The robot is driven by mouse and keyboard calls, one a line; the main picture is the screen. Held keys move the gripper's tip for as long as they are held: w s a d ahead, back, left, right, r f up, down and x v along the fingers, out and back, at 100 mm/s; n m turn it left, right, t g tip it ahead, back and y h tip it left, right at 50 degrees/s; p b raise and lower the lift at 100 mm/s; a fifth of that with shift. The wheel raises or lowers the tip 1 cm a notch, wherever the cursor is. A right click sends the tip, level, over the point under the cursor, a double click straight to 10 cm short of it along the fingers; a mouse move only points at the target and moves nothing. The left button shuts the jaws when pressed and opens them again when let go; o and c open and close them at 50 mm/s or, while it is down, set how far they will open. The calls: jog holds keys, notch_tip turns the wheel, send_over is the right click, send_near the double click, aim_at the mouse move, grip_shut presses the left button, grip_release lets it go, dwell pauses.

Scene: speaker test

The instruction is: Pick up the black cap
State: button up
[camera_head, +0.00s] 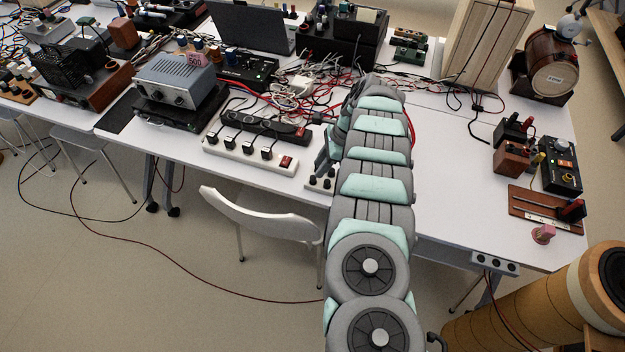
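My arm reaches from the bottom of the head view up onto the white table (440,180). My gripper (324,163) shows only in part, left of the arm, low over the table's front edge. My arm hides the rest of it, so I cannot tell whether it is open or holds anything. Just below it is a small white box with black knobs (318,183), partly covered by the arm. I cannot single out the black cap; several small black knobs and plugs are in view, and the cap may be hidden.
A white power strip (245,156) with black plugs lies left of my gripper, with a black strip (262,126) behind it. Tangled cables (300,85) fill the back. A grey amplifier (176,80) stands left. Bare tabletop lies right of my arm. A white chair (262,217) stands in front.

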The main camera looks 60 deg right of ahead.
aim_at(313, 177)
jog(key=x, duration=0.5)
jog(key=shift+s+a+b, duration=0.1)
jog(key=shift+s+b, duration=0.05)
jog(key=shift+b, duration=0.15)
grip_shut()
